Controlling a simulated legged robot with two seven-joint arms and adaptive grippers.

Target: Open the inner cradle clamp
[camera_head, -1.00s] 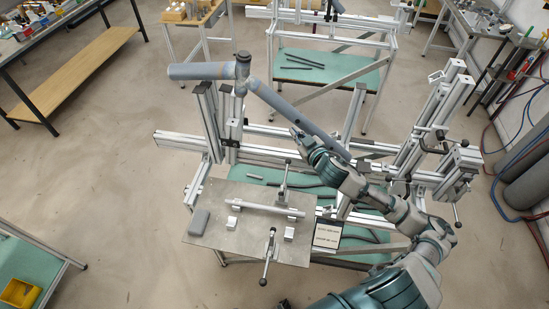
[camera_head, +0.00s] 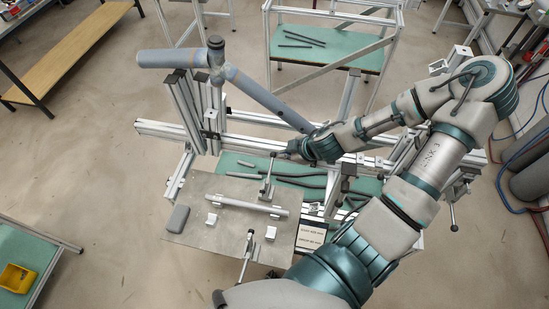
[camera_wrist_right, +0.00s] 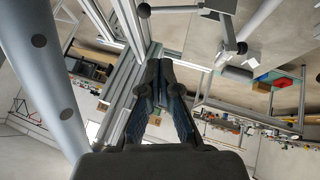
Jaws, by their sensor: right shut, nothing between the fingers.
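A metal plate (camera_head: 190,235) carries a light cradle bar or tube (camera_head: 240,204) and two clamps with dark-knobbed handles. One clamp (camera_head: 266,184) stands upright at the plate's far edge; the other (camera_head: 247,256) stands near its front edge. The views do not settle which is the inner one. My right gripper (camera_head: 288,148) is just right of the far clamp's handle top, apparently apart from it. In the right wrist view its fingers (camera_wrist_right: 160,75) are together and empty; a knobbed clamp handle (camera_wrist_right: 233,35) shows beyond, to the right. My left gripper is not in view.
A thick grey-blue tube (camera_head: 255,90) slants down close to my right gripper; it also fills the left of the right wrist view (camera_wrist_right: 45,75). Aluminium frame rails (camera_head: 165,130) run behind the plate. A grey block (camera_head: 178,218) and small light blocks (camera_head: 271,233) sit on the plate.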

